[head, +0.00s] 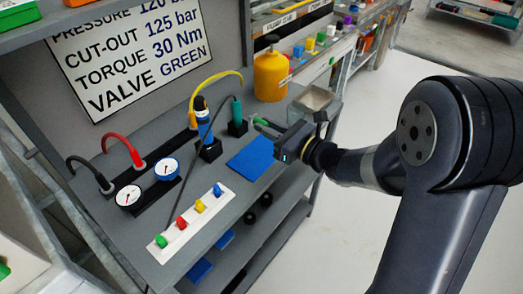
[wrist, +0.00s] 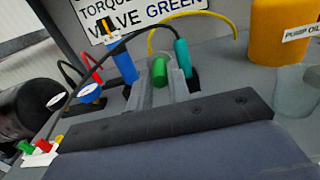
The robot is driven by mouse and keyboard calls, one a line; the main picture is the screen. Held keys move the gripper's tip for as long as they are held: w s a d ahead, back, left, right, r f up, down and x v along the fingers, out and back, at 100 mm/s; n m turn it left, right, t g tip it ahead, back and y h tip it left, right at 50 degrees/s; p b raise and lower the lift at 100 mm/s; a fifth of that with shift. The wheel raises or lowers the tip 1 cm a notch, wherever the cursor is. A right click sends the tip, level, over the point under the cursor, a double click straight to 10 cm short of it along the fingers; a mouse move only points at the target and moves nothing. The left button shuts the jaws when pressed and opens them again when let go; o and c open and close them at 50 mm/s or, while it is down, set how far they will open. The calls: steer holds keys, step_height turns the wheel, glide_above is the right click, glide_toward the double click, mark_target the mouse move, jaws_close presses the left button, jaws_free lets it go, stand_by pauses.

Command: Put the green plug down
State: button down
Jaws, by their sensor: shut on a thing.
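My gripper (head: 262,127) is shut on the green plug (wrist: 160,71), a small green cylinder held upright between the two grey fingers in the wrist view. In the head view the plug (head: 260,121) shows only as a small patch of green at the fingertips. My gripper reaches in from the right, over the grey bench, near the far right corner of a flat blue mat (head: 250,158). Whether the plug touches anything below is hidden by the fingers.
A teal-handled tool (head: 237,112) stands in a dark holder just left of my fingertips, beside a blue tool (head: 207,125). A white strip (head: 192,222) with coloured plugs lies in front. The mat is bare.

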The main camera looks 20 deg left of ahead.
mark_target(268, 160)
step_height(268, 160, down, 9)
steer(key=shift+f+b, duration=0.2)
steer(key=shift+b, duration=0.45)
steer(key=shift+f+b, duration=0.4)
steer(key=shift+b, duration=0.1)
steer(key=shift+f, duration=0.1)
steer(key=c, duration=1.3)
jaws_free()
